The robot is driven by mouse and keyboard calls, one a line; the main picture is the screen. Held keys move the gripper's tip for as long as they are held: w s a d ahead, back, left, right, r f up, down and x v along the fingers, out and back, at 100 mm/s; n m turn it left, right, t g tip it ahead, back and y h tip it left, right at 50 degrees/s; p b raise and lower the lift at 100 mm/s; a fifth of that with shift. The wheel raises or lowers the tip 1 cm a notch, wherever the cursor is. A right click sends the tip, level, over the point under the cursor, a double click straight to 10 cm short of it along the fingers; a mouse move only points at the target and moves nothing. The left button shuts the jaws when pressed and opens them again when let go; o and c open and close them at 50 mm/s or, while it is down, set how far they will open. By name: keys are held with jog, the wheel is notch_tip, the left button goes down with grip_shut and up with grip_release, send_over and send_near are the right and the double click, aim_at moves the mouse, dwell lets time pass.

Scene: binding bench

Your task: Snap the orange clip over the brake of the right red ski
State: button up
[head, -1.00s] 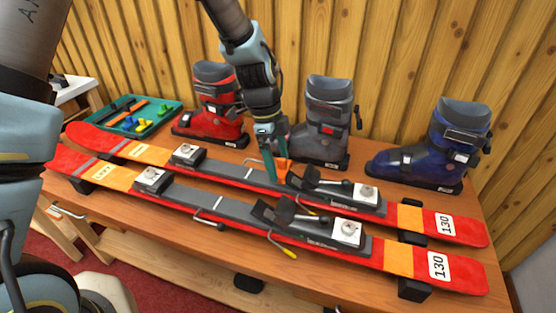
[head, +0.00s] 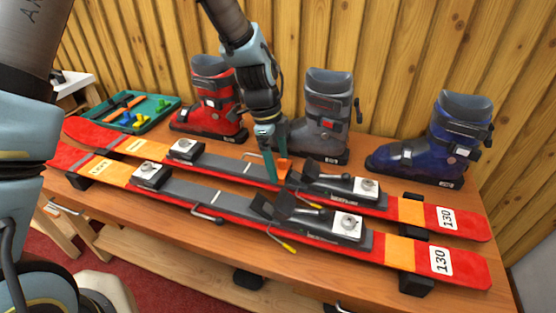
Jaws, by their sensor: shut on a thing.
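Two red skis lie side by side on the bench, a near ski (head: 395,256) and a far ski (head: 470,229). Each has orange bands, a white 130 label and a grey binding. My gripper (head: 275,166) is shut on the orange clip (head: 284,170), just above the far ski, left of its heel binding (head: 340,186). The fingers hide part of the clip. I cannot tell whether the clip touches the ski. The near ski's brake arm (head: 284,245) with a yellow tip sticks out at its front side. The far ski's brake is mostly hidden.
A red boot (head: 208,112), a grey boot (head: 326,120) and a blue boot (head: 432,150) stand along the back, close behind the far ski. A teal tray (head: 158,120) with small coloured parts sits at the back left. The bench front strip (head: 180,232) is clear.

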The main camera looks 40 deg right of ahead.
aim_at(279, 159)
jog(key=shift+b+x, duration=0.5)
jog(key=shift+x, duration=0.35)
jog(key=o, duration=1.1)
jog(key=shift+o, duration=0.2)
jog(key=shift+r, duration=0.15)
jog(key=shift+s+d+r+p+v, duration=0.1)
jog(key=shift+s+d+p+v, duration=0.15)
jog(key=shift+p+v, duration=1.15)
jog(key=shift+s+d+r+p+v, duration=0.15)
jog(key=shift+s+p+v, duration=0.15)
jog(key=shift+p+v, duration=1.15)
jog(key=shift+s+d+f+p+v, duration=0.1)
jog(key=shift+s+d+p+v, duration=0.15)
jog(key=shift+p+v, duration=1.1)
jog(key=shift+w+a+r+b, duration=0.1)
jog(key=shift+a+r+b, duration=0.1)
jog(key=shift+r+b, duration=0.4)
